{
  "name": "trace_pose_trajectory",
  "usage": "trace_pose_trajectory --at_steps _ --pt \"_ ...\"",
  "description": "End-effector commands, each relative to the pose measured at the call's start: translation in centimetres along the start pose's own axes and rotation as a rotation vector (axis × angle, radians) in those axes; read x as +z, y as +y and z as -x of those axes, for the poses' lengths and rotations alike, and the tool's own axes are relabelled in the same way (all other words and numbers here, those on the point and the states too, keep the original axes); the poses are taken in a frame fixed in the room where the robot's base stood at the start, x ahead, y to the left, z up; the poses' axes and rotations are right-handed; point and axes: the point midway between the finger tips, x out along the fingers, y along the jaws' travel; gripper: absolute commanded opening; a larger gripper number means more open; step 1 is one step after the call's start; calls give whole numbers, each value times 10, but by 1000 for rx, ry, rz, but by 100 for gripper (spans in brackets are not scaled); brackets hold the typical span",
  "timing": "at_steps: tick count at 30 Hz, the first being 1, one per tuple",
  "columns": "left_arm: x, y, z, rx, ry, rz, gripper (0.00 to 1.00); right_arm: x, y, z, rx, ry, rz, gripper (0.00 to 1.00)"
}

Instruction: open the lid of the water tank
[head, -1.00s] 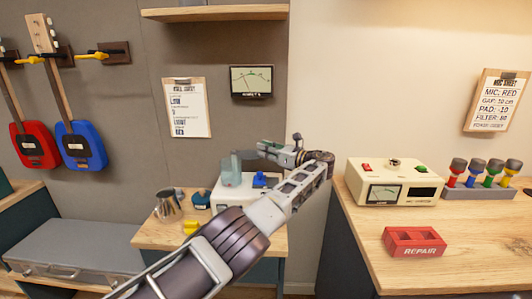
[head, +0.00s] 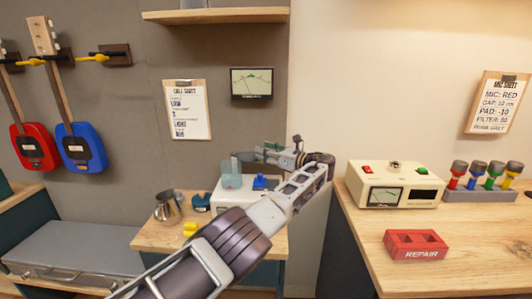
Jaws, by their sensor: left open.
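The water tank (head: 231,176) is a pale blue-green block at the left of a white machine (head: 226,193) on the small wooden table. Its lid cannot be told apart clearly at this size. My left arm reaches up from the bottom and bends back to the left at the wrist. My left gripper (head: 246,157) is open, with its fingers pointing left, close to the top of the tank. I cannot tell whether it touches the tank. My forearm hides the machine's lower right part. My right gripper is out of view.
A blue part (head: 263,183) sits on the machine. A metal jug (head: 167,208), a dark teal item (head: 200,202) and a yellow block (head: 191,229) stand left of it. The right bench (head: 365,235) holds a cream meter box (head: 390,185) and a red repair tray (head: 415,243).

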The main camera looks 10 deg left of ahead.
Motion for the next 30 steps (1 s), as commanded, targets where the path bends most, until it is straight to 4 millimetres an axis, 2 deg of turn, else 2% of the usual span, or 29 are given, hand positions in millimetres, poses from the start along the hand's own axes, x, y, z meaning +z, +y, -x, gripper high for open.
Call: trace_pose_trajectory --at_steps 8,14,24,30 --pt "4 0 0 0 0 0 42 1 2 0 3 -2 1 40" --pt "19 0 0 0 0 2 42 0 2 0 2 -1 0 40" --pt "67 0 0 0 -1 4 42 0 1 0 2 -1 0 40" --pt "89 0 0 1 -1 1 42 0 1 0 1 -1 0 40"
